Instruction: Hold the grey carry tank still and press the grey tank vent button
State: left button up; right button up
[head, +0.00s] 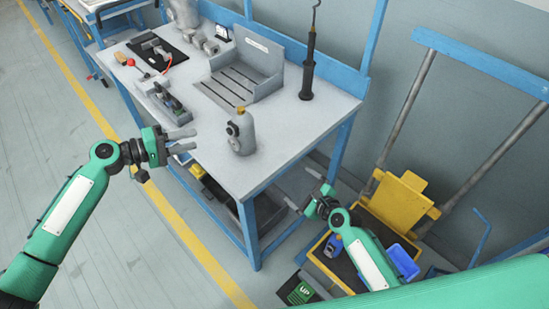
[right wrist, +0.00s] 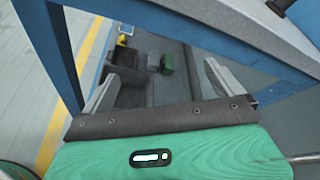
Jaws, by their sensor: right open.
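The grey carry tank (head: 242,142) stands upright near the front corner of the bench top (head: 205,165), with an orange-yellow cap on top. A dark round part (head: 232,130) shows on its left side; I cannot tell if it is the vent button. My left gripper (head: 192,141) is open and empty to the left of the tank, apart from it, fingers pointing toward it. My right gripper (head: 302,190) is open and empty, right of the bench and below its top. Its spread fingers show in the right wrist view (right wrist: 160,85), with nothing between them.
A grey slotted fixture (head: 250,70), a black upright tool (head: 308,70) and a small device (head: 170,102) stand on the bench. Blue bench legs and a yellow cart (head: 395,205) are near my right arm. In the right wrist view, boxes (right wrist: 166,65) lie beyond the fingers.

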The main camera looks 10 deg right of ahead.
notch_tip(320, 180, up, 9)
jog(key=w+a+m+t+y, duration=0.1)
jog(key=w+a+m+y, duration=0.1)
jog(key=m, duration=0.1)
jog(key=m+t+y, duration=0.1)
jog(key=m+y, duration=0.1)
send_near(242, 133)
notch_tip(242, 133, down, 3)
jog(key=d, duration=0.2)
jog(key=x, duration=1.3)
jog(key=shift+w+a, duration=0.2)
jog(key=shift+w, duration=0.1)
jog(key=c, duration=1.4)
pick_arm(q)
grip_shut()
pick_arm(e)
jog(key=shift+c, duration=0.3)
